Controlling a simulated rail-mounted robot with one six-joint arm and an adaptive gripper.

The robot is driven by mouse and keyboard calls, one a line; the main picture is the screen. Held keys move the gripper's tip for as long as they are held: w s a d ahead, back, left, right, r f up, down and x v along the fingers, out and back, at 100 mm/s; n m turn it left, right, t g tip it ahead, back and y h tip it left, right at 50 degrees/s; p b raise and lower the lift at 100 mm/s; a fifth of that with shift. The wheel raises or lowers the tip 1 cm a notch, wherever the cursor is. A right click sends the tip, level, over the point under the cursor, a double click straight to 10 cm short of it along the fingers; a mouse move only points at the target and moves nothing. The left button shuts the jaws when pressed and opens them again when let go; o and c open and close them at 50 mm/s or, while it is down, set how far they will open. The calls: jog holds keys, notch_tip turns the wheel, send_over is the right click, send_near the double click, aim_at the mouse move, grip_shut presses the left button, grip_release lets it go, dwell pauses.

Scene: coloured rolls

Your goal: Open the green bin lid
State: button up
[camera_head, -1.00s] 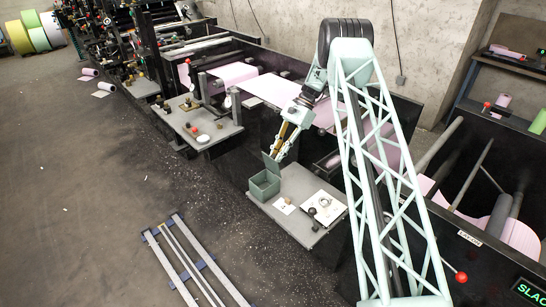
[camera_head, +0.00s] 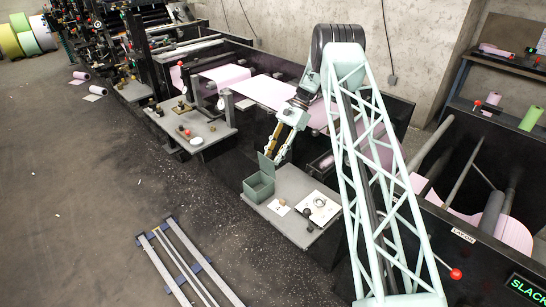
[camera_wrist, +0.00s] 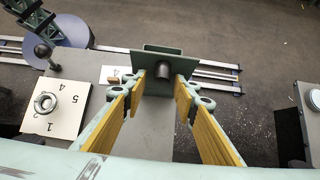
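The green bin (camera_head: 262,189) is a small grey-green box on the grey side table. Its lid (camera_head: 267,165) stands raised at the bin's back edge, toward the machine. In the wrist view the lid (camera_wrist: 151,77) shows as a flat panel with a dark round knob (camera_wrist: 163,71) sticking out toward me. My gripper (camera_head: 277,158) is close behind the lid. In the wrist view my gripper's yellow-padded fingers (camera_wrist: 161,76) are apart, one on each side of the knob, with visible gaps. The bin's inside is mostly hidden in the wrist view.
The grey table (camera_head: 290,228) also carries a white card (camera_head: 279,207), a numbered white board (camera_head: 318,207) and a dark ball-topped piece (camera_head: 308,213). Metal rails (camera_head: 185,262) lie on the floor in front. The machine with pink web (camera_head: 270,90) stands behind the table.

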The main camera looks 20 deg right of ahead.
jog(key=shift+r, duration=0.15)
jog(key=v, duration=1.1)
jog(key=shift+d+r, duration=0.2)
jog(key=shift+d, duration=0.15)
jog(key=shift+w, duration=0.1)
jog(key=shift+c, duration=0.8)
